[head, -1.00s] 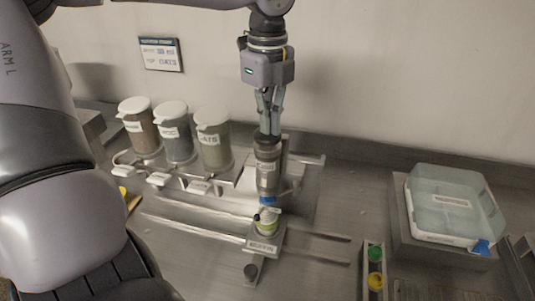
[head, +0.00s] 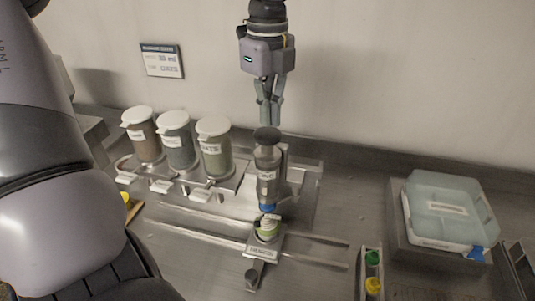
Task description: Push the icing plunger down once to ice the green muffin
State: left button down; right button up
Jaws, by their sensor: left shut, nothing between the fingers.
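The icing dispenser (head: 267,180) stands upright at the middle of the bench, with a dark plunger knob (head: 267,134) on top and a blue nozzle at its lower end. The green muffin (head: 267,229) sits under the nozzle on a small labelled carriage (head: 264,248). Something pale shows on the muffin's top, but it is too small to tell whether it is icing. My left gripper (head: 268,122) points down with its fingers together and empty, right above the knob. I cannot tell whether the tips touch it. My right gripper is not in view.
Several lidded jars (head: 178,146) stand left of the dispenser, with trays below them. Metal rails (head: 310,237) run beside the carriage. A panel with green and yellow buttons (head: 372,270) lies front right. A clear-lidded box (head: 446,212) stands at right. A sign (head: 162,60) hangs on the wall.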

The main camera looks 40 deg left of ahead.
pick_arm(q)
jog(key=shift+r, duration=0.1)
dwell(0.4)
notch_tip(320, 180, up, 6)
jog(key=p, duration=0.3)
dwell(0.7)
